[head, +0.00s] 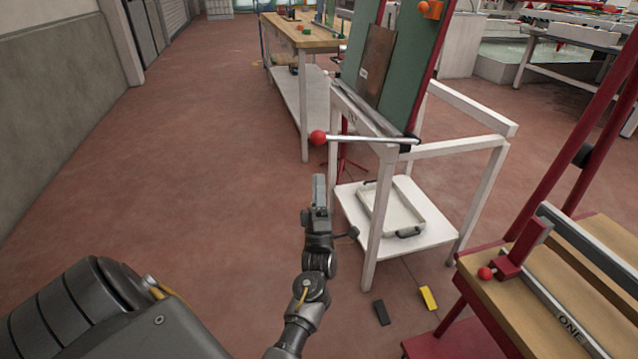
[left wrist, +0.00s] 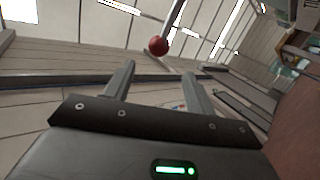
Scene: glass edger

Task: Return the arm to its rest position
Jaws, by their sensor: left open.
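My left gripper (head: 319,192) is in the middle of the head view, in front of and to the left of the white stand. In the left wrist view its two fingers (left wrist: 160,85) are apart with nothing held between them. A lever with a red ball knob (head: 318,137) sticks out from the stand, just beyond the gripper in the head view. The red knob (left wrist: 158,45) also shows past the fingertips in the left wrist view, apart from them. My right gripper is in neither view.
The white stand (head: 372,230) carries a green board (head: 409,75) and a lower shelf with a white tray (head: 392,210). A red-framed wooden table (head: 560,300) is at the right. A black block (head: 381,312) and a yellow block (head: 428,298) lie on the floor. The floor at left is clear.

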